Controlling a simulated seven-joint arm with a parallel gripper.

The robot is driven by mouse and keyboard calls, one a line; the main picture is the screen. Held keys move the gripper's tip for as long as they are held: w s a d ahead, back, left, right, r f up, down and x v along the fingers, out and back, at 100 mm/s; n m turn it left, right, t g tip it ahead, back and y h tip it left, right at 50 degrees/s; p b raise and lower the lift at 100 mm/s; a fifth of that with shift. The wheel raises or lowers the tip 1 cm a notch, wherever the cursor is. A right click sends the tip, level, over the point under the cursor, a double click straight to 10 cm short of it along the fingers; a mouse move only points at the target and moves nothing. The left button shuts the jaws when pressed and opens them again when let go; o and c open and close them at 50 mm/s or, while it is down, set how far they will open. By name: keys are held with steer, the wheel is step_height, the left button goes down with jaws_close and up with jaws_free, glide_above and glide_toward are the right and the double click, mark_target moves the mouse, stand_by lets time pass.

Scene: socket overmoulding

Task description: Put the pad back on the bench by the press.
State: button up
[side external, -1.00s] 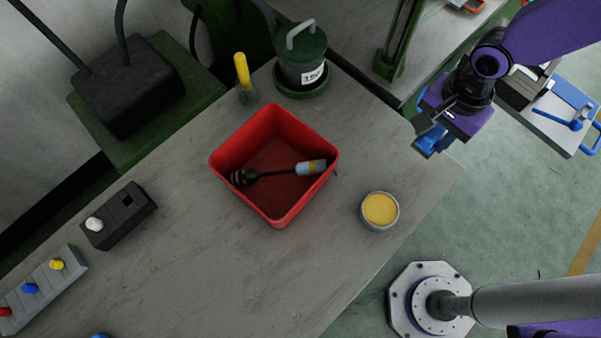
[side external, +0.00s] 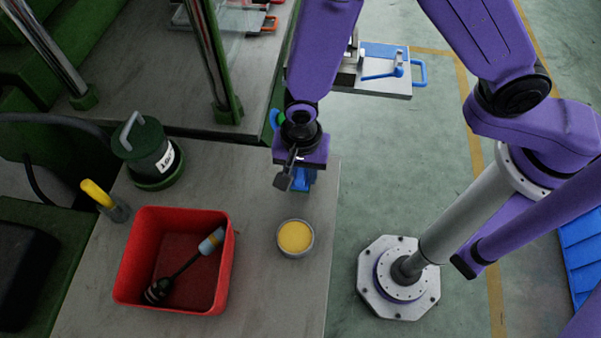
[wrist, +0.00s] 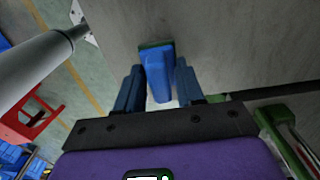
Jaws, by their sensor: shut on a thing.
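The pad (wrist: 157,72) is a blue block with a green face at its far end. It shows in the wrist view between the two blue fingers of my gripper (wrist: 158,88), which is shut on it. In the side external view my gripper (side external: 302,180) points down over the right part of the grey bench (side external: 262,285), just behind a round tin of yellow stuff. There the pad is mostly hidden by the gripper. I cannot tell whether the pad touches the bench top. The press's green base and steel columns (side external: 205,50) stand behind the bench.
A red bin (side external: 220,290) holding a dark-headed brush stands left of the yellow tin (side external: 295,237). A green weight (side external: 148,150) and a yellow-handled tool (side external: 100,198) are at the back left. A plate with blue handles (side external: 385,70) is behind my arm.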

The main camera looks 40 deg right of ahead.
mark_target(301, 170)
steer(key=shift+f, duration=0.95)
steer(key=shift+f, duration=0.1)
steer(key=o, duration=1)
step_height(301, 170, up, 12)
steer(key=shift+f, duration=0.15)
steer(key=shift+r, duration=0.3)
